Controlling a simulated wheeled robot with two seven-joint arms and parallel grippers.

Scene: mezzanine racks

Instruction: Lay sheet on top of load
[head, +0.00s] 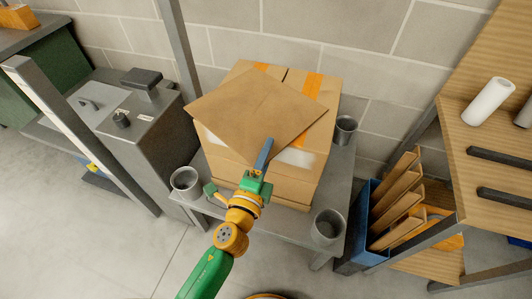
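The load (313,150) is a stack of cardboard boxes with orange tape, standing on a grey table. The sheet (245,105) is a thin brown square over the load's top. It is turned relative to the boxes, and its left corner sticks out past their left edge. I cannot tell whether it touches the top everywhere. My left gripper (265,154) is at the sheet's near corner, with a blue finger over the edge. It looks shut on the sheet; the finger beneath is hidden. My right gripper is not in view.
The grey table (275,222) has grey cups at its corners, including ones at left (186,181) and front right (327,228). A grey machine (135,140) stands left. A blue bin (362,217) with cardboard pieces and a wooden rack (480,130) stand right. A block wall is behind.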

